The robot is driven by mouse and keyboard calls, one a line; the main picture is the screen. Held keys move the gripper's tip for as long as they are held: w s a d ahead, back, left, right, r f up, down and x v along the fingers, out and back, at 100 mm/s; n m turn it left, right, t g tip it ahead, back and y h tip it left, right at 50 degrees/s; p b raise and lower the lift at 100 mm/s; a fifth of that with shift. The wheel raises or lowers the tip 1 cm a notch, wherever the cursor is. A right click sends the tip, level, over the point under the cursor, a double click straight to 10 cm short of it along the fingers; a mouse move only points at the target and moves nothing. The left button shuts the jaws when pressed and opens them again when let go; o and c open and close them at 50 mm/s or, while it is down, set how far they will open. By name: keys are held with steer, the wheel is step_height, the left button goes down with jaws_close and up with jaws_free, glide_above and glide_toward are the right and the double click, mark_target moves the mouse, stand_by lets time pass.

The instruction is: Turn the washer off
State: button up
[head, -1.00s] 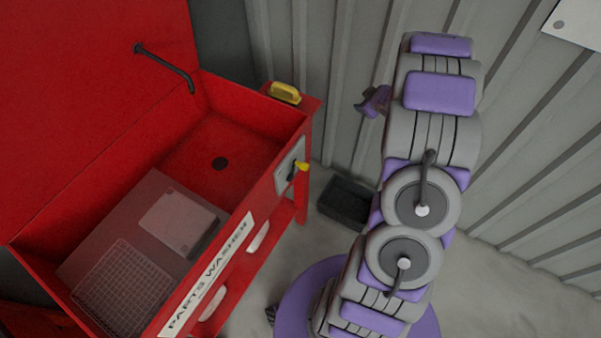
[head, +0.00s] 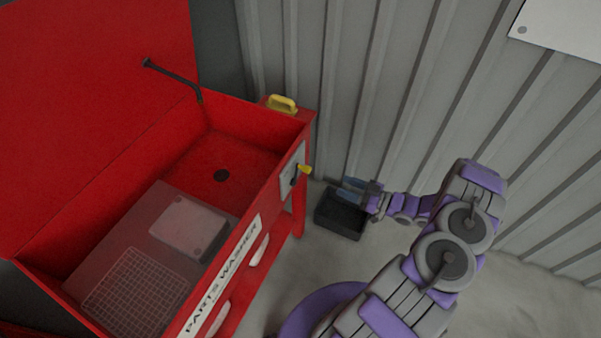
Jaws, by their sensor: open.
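The red parts washer (head: 150,220) stands at the left with its lid up and its basin open. A light switch panel (head: 290,172) is on its right front side, with a yellow knob or handle (head: 305,170) sticking out from it. My gripper (head: 352,190) is open and points left toward the washer. It is right of the yellow knob and apart from it, with nothing seen between its fingers. In this view it overlaps the black bin. The exact setting of the knob is too small to read.
A black bin (head: 340,217) sits on the floor right of the washer. A yellow handle-shaped item (head: 282,103) is on the washer's back right corner. A corrugated metal wall (head: 400,90) closes off the back. Bare floor (head: 490,270) lies at the right.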

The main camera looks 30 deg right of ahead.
mark_target(310, 170)
steer(key=b+x, duration=0.1)
steer(key=x, duration=1)
steer(key=shift+w+a+f+b, duration=0.15)
steer(key=shift+w+a+b, duration=0.05)
steer(key=shift+b, duration=0.15)
steer(key=w, duration=0.1)
steer(key=w+a, duration=0.1)
steer(key=w, duration=0.1)
steer(key=shift+f+b, duration=0.1)
steer(key=shift+b, duration=0.25)
steer(key=shift+w+d, duration=0.1)
steer(key=shift+w, duration=0.5)
steer(key=shift+w+a, duration=0.15)
steer(key=shift+a, duration=0.9)
steer(key=shift+d, duration=0.75)
steer(key=c, duration=0.7)
steer(key=shift+a, duration=0.4)
jaws_close()
